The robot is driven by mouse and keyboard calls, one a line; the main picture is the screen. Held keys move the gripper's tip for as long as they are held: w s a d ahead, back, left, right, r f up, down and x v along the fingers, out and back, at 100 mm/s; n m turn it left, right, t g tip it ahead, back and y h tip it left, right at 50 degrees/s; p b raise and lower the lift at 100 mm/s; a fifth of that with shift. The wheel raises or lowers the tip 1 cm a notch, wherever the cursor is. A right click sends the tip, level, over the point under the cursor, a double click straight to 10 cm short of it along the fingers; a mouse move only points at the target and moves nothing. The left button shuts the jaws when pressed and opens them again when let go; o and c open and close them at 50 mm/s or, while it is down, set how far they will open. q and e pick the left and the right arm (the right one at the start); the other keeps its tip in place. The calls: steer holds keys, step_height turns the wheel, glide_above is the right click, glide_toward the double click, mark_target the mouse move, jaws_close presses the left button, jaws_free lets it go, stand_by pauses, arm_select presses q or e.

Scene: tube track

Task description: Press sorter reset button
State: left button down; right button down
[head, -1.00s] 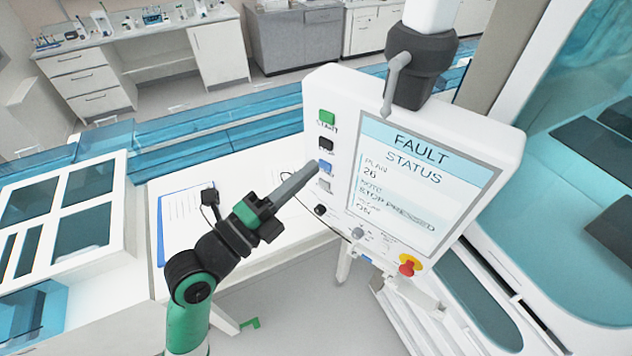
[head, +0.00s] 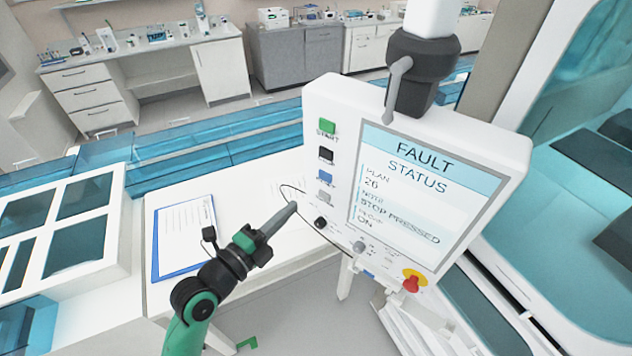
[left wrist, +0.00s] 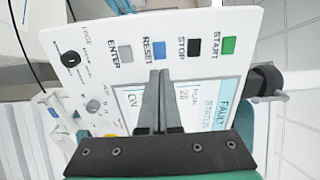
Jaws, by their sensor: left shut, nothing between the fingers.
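The control panel (head: 430,150) is a white box whose screen (head: 422,190) reads FAULT STATUS, PLAN 26, NOTE STOP PRESSED. A column of buttons runs down its left side: green START (head: 327,127), black STOP (head: 326,155), blue RESET (head: 325,178) and a grey one (head: 324,198). In the left wrist view the blue button (left wrist: 160,49) is labelled RESET and the grey one (left wrist: 125,52) ENTER. My left gripper (head: 292,207) is shut and empty. Its tips are left of and below the blue button, apart from it in the head view. My right gripper is not in view.
A red emergency stop (head: 413,281) on a yellow base sits at the panel's lower edge, with black (head: 320,223) and grey (head: 359,247) knobs nearby. A clipboard (head: 184,236) lies on the white table left of my arm. A thin cable loops beside the panel.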

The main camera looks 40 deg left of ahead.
mark_target(324, 177)
arm_select(q)
steer(key=w+p, duration=0.1)
steer(key=w, duration=0.9)
steer(key=shift+a+p, duration=0.15)
steer(key=shift+p, duration=0.25)
steer(key=w+b, duration=0.1)
steer(key=b, duration=0.1)
steer(key=shift+w+f+b, duration=0.1)
steer(key=shift+f+b, duration=0.25)
steer(key=shift+b, duration=0.05)
steer(key=shift+w+r, duration=0.1)
steer(key=shift+r, duration=0.1)
